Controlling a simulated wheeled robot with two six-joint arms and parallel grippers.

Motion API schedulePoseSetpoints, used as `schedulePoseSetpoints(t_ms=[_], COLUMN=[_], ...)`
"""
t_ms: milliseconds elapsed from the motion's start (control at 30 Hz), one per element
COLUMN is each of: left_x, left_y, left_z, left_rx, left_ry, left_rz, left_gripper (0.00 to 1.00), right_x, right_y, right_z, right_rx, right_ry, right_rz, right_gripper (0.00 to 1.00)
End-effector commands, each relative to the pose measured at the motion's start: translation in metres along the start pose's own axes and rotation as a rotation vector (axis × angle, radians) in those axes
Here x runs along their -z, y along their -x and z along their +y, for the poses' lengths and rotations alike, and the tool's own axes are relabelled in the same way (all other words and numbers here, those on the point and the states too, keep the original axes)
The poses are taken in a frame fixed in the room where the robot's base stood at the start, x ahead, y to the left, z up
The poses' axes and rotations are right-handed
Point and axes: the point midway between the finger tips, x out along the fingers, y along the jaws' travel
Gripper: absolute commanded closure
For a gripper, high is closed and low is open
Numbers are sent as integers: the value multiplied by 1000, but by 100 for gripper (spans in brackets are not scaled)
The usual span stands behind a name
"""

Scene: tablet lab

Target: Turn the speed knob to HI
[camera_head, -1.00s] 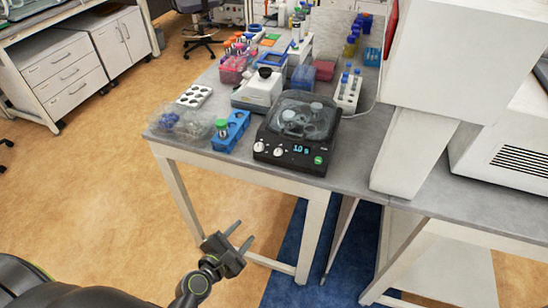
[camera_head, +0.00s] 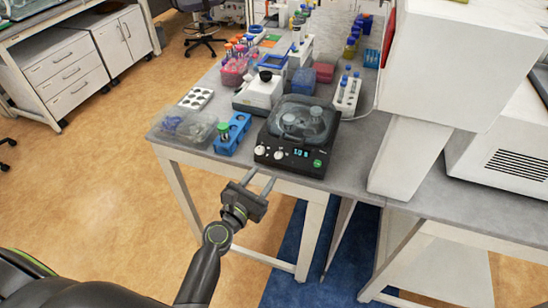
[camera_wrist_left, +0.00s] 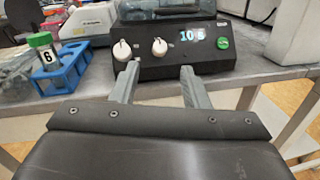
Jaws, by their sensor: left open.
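A black device (camera_head: 310,164) with a clear lid stands at the front edge of the bench. Its front panel has two white knobs, a left knob (camera_head: 260,150) and a right knob (camera_head: 278,154), beside a lit display (camera_head: 301,153) and a green button (camera_head: 317,162). The left knob (camera_wrist_left: 122,50) and right knob (camera_wrist_left: 159,46) also show in the left wrist view. I cannot read which is the speed knob. My left gripper (camera_head: 261,177) is open and empty, its fingers pointing at the panel from in front, apparently short of the knobs. My right gripper is not in view.
A blue rack (camera_head: 232,133) with a green-capped tube stands left of the device. A clear bag (camera_head: 185,128) lies at the bench's left corner. A white instrument (camera_head: 262,88) stands behind, and a large white housing (camera_head: 430,80) stands to the right.

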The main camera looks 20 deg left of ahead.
Motion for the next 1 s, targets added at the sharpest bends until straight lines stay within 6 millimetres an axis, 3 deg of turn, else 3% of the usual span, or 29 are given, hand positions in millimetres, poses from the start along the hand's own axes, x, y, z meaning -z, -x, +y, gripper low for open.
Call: schedulePoseSetpoints(t_ms=[200,400,833,1000], left_x=[-1,0,0,0], left_y=[-42,-66,-75,-74], left_z=[0,0,0,0], left_rx=[1,0,-1,-1], left_ry=[-2,-2,-2,-2], left_rz=[-1,0,1,1], left_gripper=[59,59,59,78], right_x=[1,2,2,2], right_y=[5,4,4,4], right_z=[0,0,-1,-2], right_rx=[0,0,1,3], right_ry=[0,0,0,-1], right_rz=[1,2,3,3], right_gripper=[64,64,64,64])
